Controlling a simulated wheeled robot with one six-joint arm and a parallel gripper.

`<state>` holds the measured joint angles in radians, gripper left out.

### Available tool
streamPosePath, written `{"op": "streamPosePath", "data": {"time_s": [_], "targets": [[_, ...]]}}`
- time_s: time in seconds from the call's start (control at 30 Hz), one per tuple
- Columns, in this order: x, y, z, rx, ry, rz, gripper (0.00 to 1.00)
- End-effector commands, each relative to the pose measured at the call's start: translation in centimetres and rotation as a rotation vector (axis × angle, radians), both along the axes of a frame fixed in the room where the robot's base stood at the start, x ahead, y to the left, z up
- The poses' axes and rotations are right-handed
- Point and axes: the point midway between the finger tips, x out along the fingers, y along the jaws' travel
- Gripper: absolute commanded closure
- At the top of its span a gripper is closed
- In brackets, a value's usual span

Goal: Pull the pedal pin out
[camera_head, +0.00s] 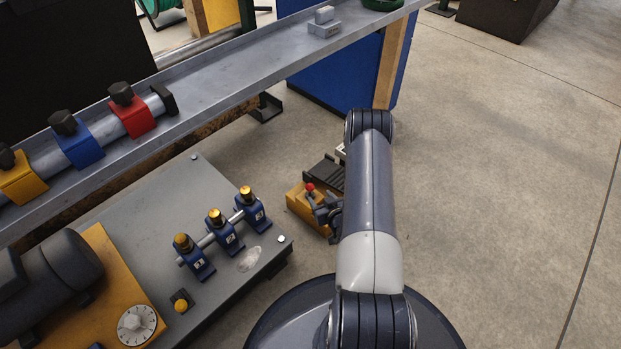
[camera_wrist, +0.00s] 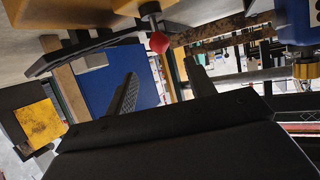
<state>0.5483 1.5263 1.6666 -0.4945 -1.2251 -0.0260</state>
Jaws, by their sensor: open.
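The pedal pin has a red ball knob (camera_head: 310,187) and stands on a yellow pedal block (camera_head: 296,203) low by the floor. In the wrist view the red knob (camera_wrist: 158,42) sits on a short metal shaft that runs into the yellow block (camera_wrist: 142,6). My gripper (camera_head: 326,210) is beside the pedal block, partly hidden by my arm. In the wrist view my gripper (camera_wrist: 162,72) has its two dark fingers spread, with nothing between them. The knob appears just past the fingertips, roughly centred between them. I see no contact, but the depth is hard to tell.
A grey machine plate (camera_head: 150,222) with several blue clamps and gold knobs lies left of the pedal. A long grey rail (camera_head: 215,88) with yellow, blue and red blocks runs above it. A blue panel (camera_head: 335,62) stands behind. The floor (camera_head: 490,170) on the right is clear.

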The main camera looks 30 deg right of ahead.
Motion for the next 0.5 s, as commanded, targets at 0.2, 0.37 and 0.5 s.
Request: {"op": "streamPosePath", "data": {"time_s": [0.2, 0.37, 0.5], "targets": [[3.0, 0.0, -1.6, -0.002, -0.003, 0.003, 0.48], [5.9, -0.2, -2.8, -0.002, -0.002, 0.002, 0.48], [7.9, -0.3, -3.6, -0.002, -0.001, 0.002, 0.48]]}}
